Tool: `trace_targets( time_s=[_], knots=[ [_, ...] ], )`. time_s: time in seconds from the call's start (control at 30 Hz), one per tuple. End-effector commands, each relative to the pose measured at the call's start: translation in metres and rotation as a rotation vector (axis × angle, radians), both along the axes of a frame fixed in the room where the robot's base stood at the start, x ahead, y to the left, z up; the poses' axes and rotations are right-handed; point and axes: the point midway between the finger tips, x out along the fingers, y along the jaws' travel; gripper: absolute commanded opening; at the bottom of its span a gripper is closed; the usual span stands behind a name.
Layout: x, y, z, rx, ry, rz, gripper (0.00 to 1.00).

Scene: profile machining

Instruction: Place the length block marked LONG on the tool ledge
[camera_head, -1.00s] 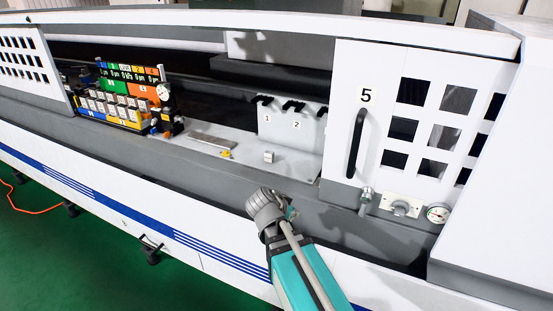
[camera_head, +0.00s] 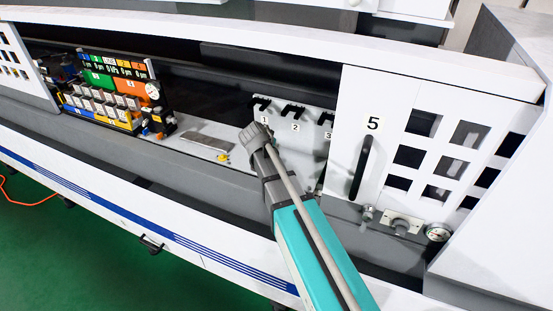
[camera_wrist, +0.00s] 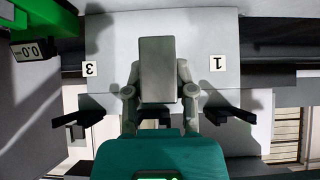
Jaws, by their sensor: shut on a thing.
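My gripper (camera_wrist: 159,98) is shut on a plain grey rectangular block (camera_wrist: 158,70) in the wrist view. No LONG mark shows on the face I see. I cannot tell whether the block touches anything. Behind the block is the pale panel (camera_wrist: 200,40) with numbers 3 and 1 upside down; the block covers the space between them.
Black hooks numbered 1 (camera_head: 262,103), 2 (camera_head: 294,109) and 3 (camera_head: 327,117) line the panel. A flat metal bar (camera_head: 207,140) and a yellow piece (camera_head: 223,157) lie on the ledge. A colourful rack (camera_head: 105,100) stands left. Door 5 (camera_head: 390,150) is right.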

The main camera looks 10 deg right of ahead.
Motion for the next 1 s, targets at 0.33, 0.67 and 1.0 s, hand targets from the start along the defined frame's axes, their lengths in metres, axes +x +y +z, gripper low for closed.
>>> trace_targets(
  time_s=[0.33,0.67,1.0],
  knots=[
    [0.002,-0.011,0.001,-0.001,-0.001,-0.013,0.0],
    [0.017,-0.001,-0.01,0.0,0.0,-0.018,0.0],
    [0.058,0.039,-0.036,-0.001,-0.001,-0.018,0.0]
  ],
)
